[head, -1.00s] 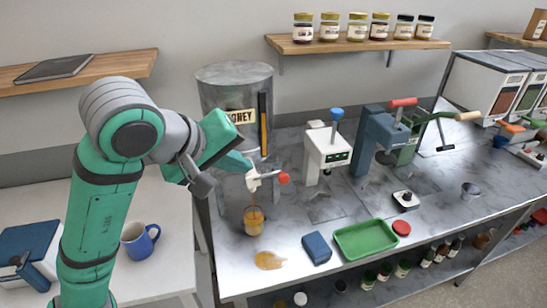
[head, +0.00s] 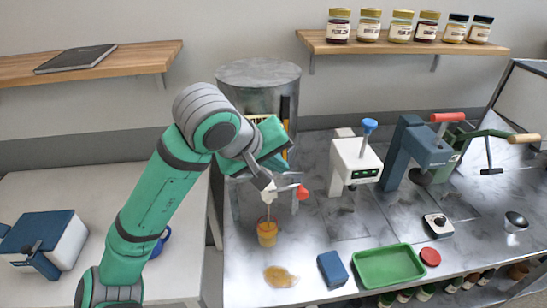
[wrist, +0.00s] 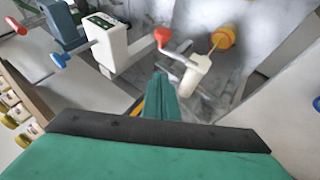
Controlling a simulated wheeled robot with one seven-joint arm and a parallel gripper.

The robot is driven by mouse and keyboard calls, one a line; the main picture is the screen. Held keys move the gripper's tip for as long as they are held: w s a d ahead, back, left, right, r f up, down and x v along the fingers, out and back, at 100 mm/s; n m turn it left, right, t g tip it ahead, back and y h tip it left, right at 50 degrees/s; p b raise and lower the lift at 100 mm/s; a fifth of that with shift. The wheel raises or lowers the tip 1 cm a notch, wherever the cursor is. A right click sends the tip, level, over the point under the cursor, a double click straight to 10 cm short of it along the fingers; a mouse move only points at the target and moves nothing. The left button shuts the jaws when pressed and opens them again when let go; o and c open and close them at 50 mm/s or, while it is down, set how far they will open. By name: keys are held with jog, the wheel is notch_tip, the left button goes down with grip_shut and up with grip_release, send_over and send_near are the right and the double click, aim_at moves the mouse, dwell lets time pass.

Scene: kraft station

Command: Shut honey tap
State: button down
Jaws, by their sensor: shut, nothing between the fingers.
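The honey tank (head: 258,75) is a grey metal drum at the back of the steel counter. Its white tap (head: 268,196) has a lever with a red knob (head: 302,192) sticking out to the right. A thin honey stream runs from the tap into an amber-filled jar (head: 267,232) below. The wrist view also shows the tap (wrist: 196,72), the red knob (wrist: 162,36) and the jar (wrist: 224,37). My gripper (wrist: 160,82) is shut and empty, close to the tap and lever. In the head view my arm hides much of the tank's front; contact with the lever cannot be told.
A honey puddle (head: 280,276) lies in front of the jar. A blue block (head: 332,268) and green tray (head: 388,265) lie to its right. A white machine (head: 352,163) with a blue knob stands right of the tap. A jar shelf (head: 400,45) hangs above.

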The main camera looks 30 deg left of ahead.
aim_at(299, 185)
jog(key=shift+d+f, duration=1.7)
jog(key=shift+f, duration=0.2)
